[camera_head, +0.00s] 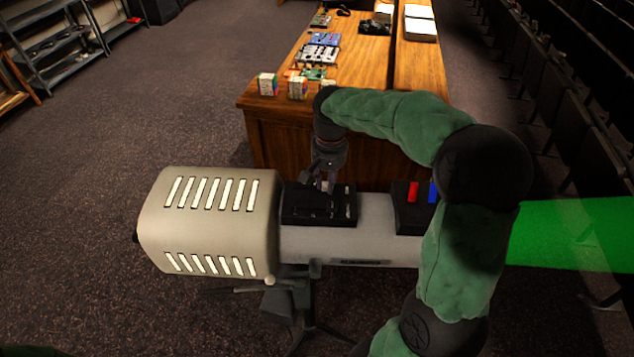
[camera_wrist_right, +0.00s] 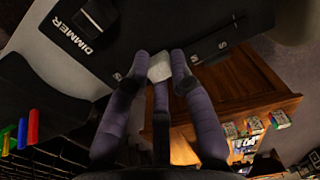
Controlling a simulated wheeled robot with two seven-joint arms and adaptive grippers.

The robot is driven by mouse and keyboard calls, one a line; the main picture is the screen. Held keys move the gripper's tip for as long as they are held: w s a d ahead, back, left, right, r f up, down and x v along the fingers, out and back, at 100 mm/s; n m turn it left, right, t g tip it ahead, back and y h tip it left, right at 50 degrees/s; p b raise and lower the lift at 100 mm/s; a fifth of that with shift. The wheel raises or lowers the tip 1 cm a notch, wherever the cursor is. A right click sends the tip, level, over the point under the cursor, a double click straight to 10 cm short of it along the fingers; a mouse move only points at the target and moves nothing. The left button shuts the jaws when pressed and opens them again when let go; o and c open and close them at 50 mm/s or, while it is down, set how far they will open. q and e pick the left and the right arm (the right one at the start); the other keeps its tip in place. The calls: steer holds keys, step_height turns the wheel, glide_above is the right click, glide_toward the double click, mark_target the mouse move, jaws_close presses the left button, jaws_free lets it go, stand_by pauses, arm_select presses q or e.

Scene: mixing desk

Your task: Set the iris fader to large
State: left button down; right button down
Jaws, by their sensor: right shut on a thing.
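The followspot (camera_head: 210,215) has a black control panel (camera_head: 330,218) on top of its barrel. My right gripper (camera_head: 318,186) is at the panel from above. In the right wrist view, my right gripper (camera_wrist_right: 160,72) is shut on a pale fader knob (camera_wrist_right: 159,67), with purple-grey fingers on both sides of it. Small white letters show on the black panel (camera_wrist_right: 185,22) beside the fingers, but the fader's own label is not readable. Another dark knob (camera_wrist_right: 100,14) sits near the word DIMMER. The fader's slot is largely hidden by the fingers. My left gripper is out of view.
A second black box (camera_head: 411,219) with red and blue levers sits farther right on the barrel. A wooden desk (camera_head: 290,125) with small boxes and electronics stands behind. A green beam (camera_head: 575,235) leaves at right. Open carpet (camera_head: 100,130) lies to the left.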

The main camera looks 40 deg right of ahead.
steer(key=c, duration=1)
jaws_free()
steer(key=shift+c, duration=0.2)
step_height(320, 180, up, 12)
steer(key=shift+s+d, duration=0.1)
